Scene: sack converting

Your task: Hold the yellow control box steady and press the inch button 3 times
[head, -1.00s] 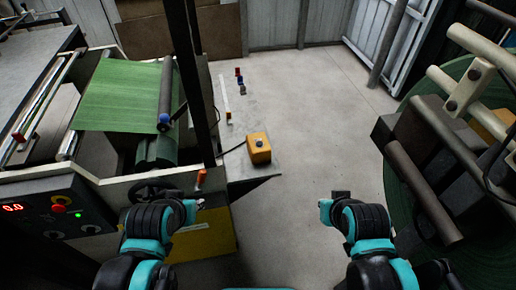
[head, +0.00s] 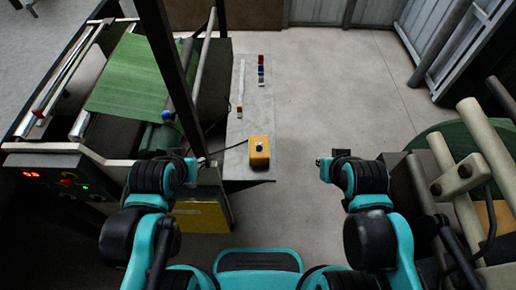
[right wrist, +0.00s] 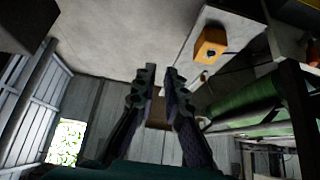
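The yellow control box (head: 259,158) sits on the narrow grey table near its front right corner, with a button (head: 259,146) on its top. A dark cable runs from it to the left. The box also shows in the right wrist view (right wrist: 208,42), its dark round button (right wrist: 211,54) facing the camera. My left gripper (head: 198,163) is left of the box and apart from it; its fingers are too small to read. My right gripper (head: 321,164) is right of the box, over the floor. In the right wrist view my right gripper (right wrist: 161,74) has its fingers apart and nothing between them.
A machine with green sheet (head: 130,75) and a control panel (head: 55,178) stands left. A large green roll (head: 470,132) stands right. The floor between is clear.

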